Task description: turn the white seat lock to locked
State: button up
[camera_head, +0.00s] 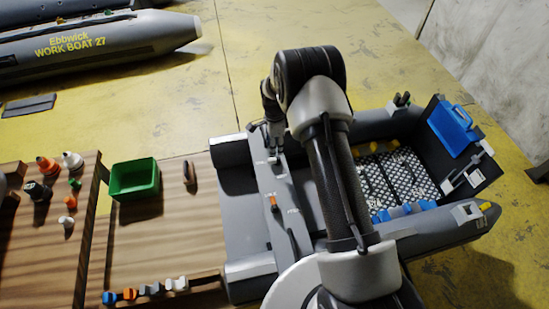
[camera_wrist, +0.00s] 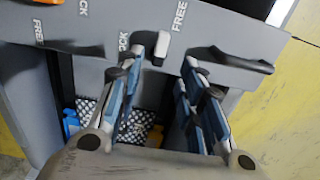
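The white seat lock (camera_wrist: 161,47) is a small white lever on the grey seat board (camera_wrist: 225,42). In the wrist view it stands between the printed words LOCK on its left and FREE on its right. I cannot tell which word it points to. In the head view my gripper (camera_head: 272,146) hangs over the far end of the seat board and largely hides the lock. In the wrist view my gripper (camera_wrist: 163,62) is open, its blue-padded fingers apart on either side of the lock. Nothing is visibly held, and contact with the lock is not clear.
An orange lock (camera_head: 273,203) sits farther along the board. A dark handle (camera_wrist: 232,60) lies on the board right of my fingers. The boat has a patterned floor (camera_head: 392,172) and a blue box (camera_head: 452,128). A green bin (camera_head: 134,180) stands on the wooden bench (camera_head: 150,235).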

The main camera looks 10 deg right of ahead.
aim_at(275, 159)
notch_tip(275, 159, down, 8)
jog(key=shift+b, duration=0.4)
grip_shut()
dwell(0.3)
